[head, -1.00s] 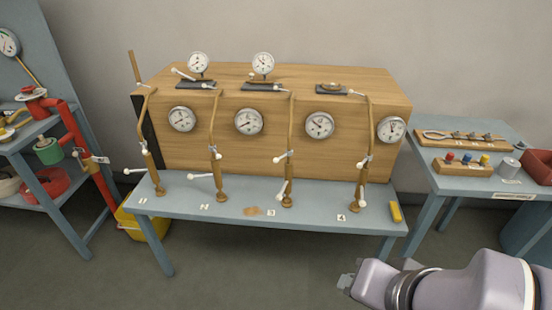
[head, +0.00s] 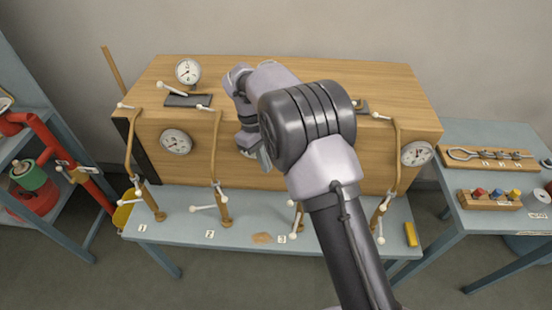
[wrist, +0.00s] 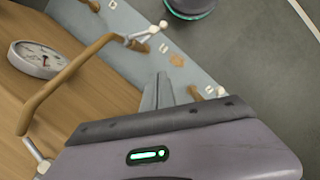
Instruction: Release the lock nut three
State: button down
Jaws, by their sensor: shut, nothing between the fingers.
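In the head view, set three stands above the label 3 (head: 281,239) on the bench. My arm hides its upper pipe and gauge; only its lower end with a white-knobbed lever (head: 296,217) shows, so I cannot make out its lock nut. My gripper (head: 265,161) is in front of the wooden cabinet (head: 165,82), between the pipe of set two (head: 216,150) and the hidden set three. In the wrist view the finger tips (wrist: 157,88) are together and empty. The set two pipe (wrist: 70,70) is to their left; a set three lever end (wrist: 221,92) shows to their right.
Set one's pipe (head: 132,150) and set four's pipe (head: 396,155) stand at either side, with protruding white levers. A brown patch (head: 262,238) and a yellow block (head: 410,234) lie on the bench. A side table (head: 470,220) holds tools at right.

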aim_at(290, 204)
jog(key=b+x, duration=0.5)
jog(key=x, duration=0.6)
jog(key=s+d, duration=0.1)
jog(key=s+d+r, duration=0.1)
jog(key=d, duration=0.1)
jog(key=shift+s+r, duration=0.2)
jog(key=shift+s, duration=0.1)
